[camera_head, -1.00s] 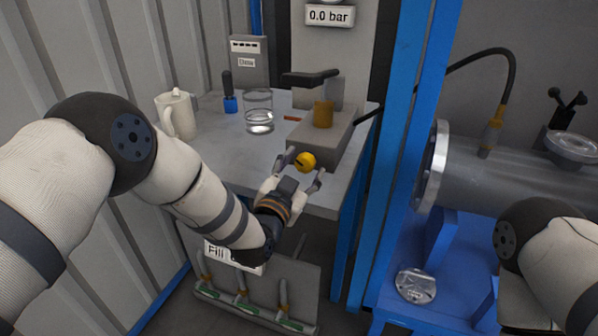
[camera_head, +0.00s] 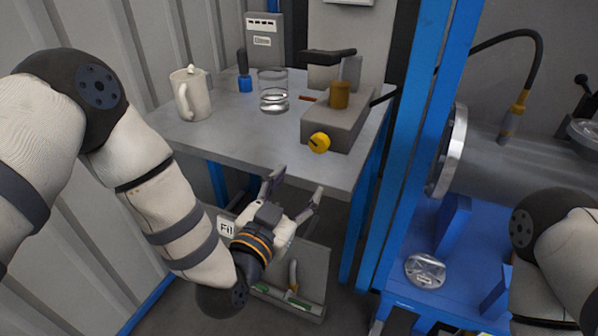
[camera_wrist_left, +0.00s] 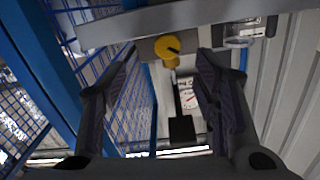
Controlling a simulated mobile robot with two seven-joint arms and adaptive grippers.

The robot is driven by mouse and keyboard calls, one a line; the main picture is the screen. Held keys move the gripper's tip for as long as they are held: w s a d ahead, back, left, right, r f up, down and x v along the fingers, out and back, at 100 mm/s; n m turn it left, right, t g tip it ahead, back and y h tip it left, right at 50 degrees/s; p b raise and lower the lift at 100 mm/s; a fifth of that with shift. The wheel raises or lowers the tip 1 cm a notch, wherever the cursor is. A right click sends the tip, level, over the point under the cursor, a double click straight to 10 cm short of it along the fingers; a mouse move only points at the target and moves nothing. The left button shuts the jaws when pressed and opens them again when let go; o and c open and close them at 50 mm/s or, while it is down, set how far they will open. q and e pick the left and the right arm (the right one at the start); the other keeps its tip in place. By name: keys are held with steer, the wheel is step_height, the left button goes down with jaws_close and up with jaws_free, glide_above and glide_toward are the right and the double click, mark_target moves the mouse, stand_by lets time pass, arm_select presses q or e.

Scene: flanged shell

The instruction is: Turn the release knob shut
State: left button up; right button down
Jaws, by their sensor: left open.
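The yellow release knob (camera_head: 319,142) sits on the front of a grey block-shaped pump (camera_head: 340,123) on the table. A dark pointer mark shows on the knob's face. My left gripper (camera_head: 295,184) is open and empty, below and in front of the knob, apart from it. In the left wrist view the knob (camera_wrist_left: 167,47) shows ahead, in the gap between the two open fingers (camera_wrist_left: 166,75). My right arm (camera_head: 555,245) comes in at the right edge of the head view; its gripper is out of frame.
The grey table (camera_head: 235,140) carries a white mug (camera_head: 191,94), a glass beaker (camera_head: 273,92) and a blue-based tool (camera_head: 244,80). A blue post (camera_head: 407,130) stands right of the table. A metal flanged shell (camera_head: 480,165) and a round metal disc (camera_head: 425,270) are at the right.

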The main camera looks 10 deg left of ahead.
mark_target(317, 147)
arm_select(q)
steer(key=w+d+n, duration=0.1)
steer(key=w, duration=0.2)
steer(key=w+n+b, duration=0.1)
steer(key=w+n, duration=0.1)
steer(key=w, duration=0.2)
steer(key=w+d+n+b, duration=0.1)
steer(key=w, duration=0.2)
steer(key=shift+w+d+r, duration=0.25)
steer(key=shift+w+d, duration=0.05)
steer(key=shift+w, duration=0.05)
steer(key=shift+w+d+r, duration=0.15)
steer(key=shift+w+d, duration=0.05)
steer(key=shift+w, duration=0.4)
steer(key=c, duration=1.2)
arm_select(e)
steer(key=s+f, duration=0.1)
steer(key=s+f+g, duration=0.1)
steer(key=shift+s+f, duration=0.15)
steer(key=shift+f, duration=0.15)
